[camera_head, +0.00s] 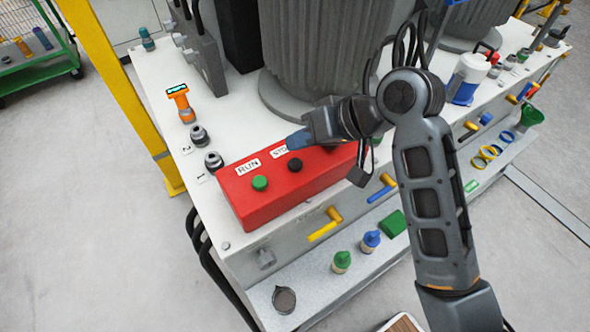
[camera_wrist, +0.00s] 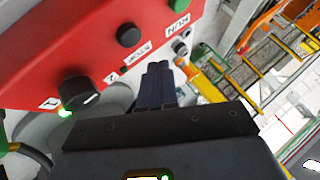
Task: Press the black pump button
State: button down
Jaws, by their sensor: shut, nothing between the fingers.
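The black pump button (camera_head: 294,165) is a small round cap on top of the red control box (camera_head: 252,206), by a STOP label. It also shows in the wrist view (camera_wrist: 129,34), upper middle. My gripper (camera_head: 289,143) is shut and empty, its blue fingertips just behind the button and over the STOP label in the head view. In the wrist view my fingertips (camera_wrist: 158,68) point up the picture, below and right of the button, with a visible gap. I cannot tell their exact height above the box.
A green button (camera_head: 260,183) by a RUN label is left of the black one. A black rotary knob (camera_wrist: 80,94) is on the same panel. An orange handheld device (camera_head: 181,103) and dark fittings (camera_head: 213,160) stand left. A large grey ribbed cylinder (camera_head: 310,60) rises behind.

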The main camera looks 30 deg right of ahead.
aim_at(300, 164)
jog(key=shift+f+b, duration=0.3)
jog(key=shift+f, duration=0.9)
jog(key=shift+f, duration=0.1)
dwell(1.0)
jog(key=shift+f, duration=0.3)
jog(key=shift+f, duration=0.5)
dwell(0.9)
jog(key=shift+r, duration=0.15)
jog(key=shift+r+p, duration=0.75)
jog(key=shift+p, duration=0.3)
